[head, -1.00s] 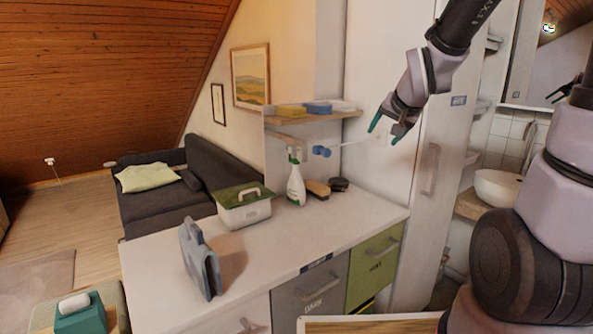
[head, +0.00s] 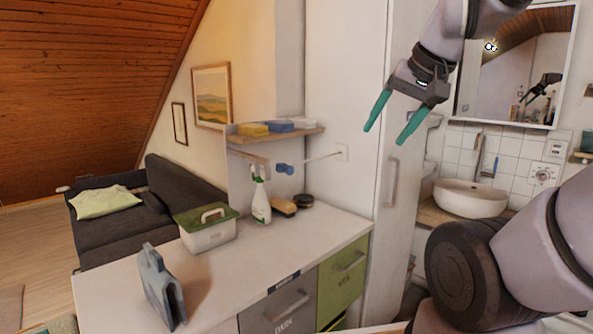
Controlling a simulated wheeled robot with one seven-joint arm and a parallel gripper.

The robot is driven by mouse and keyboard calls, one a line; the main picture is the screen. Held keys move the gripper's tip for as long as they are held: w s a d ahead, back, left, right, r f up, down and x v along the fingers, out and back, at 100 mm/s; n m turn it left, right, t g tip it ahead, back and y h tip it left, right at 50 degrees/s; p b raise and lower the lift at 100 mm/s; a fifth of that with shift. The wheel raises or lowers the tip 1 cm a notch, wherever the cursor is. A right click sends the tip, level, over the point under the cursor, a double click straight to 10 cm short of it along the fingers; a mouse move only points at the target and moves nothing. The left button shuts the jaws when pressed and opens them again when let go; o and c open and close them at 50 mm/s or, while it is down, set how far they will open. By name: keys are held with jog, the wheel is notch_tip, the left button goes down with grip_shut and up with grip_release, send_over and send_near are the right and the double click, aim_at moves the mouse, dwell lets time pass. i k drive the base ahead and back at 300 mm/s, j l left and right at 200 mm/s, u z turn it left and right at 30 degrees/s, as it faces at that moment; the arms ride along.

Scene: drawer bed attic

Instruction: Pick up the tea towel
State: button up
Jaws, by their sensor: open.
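I cannot pick out the tea towel for certain. A grey-blue, tent-shaped item (head: 160,288) stands on the near left of the white counter (head: 240,290); it may be a draped cloth, but I cannot tell. Small flat yellow (head: 253,129), blue (head: 279,126) and white (head: 302,123) items lie on the wall shelf (head: 275,140); they may be folded cloths or sponges. My gripper (head: 387,135) is open and empty, its green fingers pointing down in front of the tall white cabinet, right of the shelf and well above the counter.
A lidded box (head: 208,236), spray bottle (head: 261,203) and brushes (head: 284,207) stand along the counter's back. The tall cabinet (head: 345,100) bounds it on the right, beside a washbasin (head: 470,198). A sofa (head: 185,185) is behind. The counter's front middle is clear.

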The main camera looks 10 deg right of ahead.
aim_at(162, 290)
jog(key=u, duration=1.3)
jog(key=k+j+z, duration=0.1)
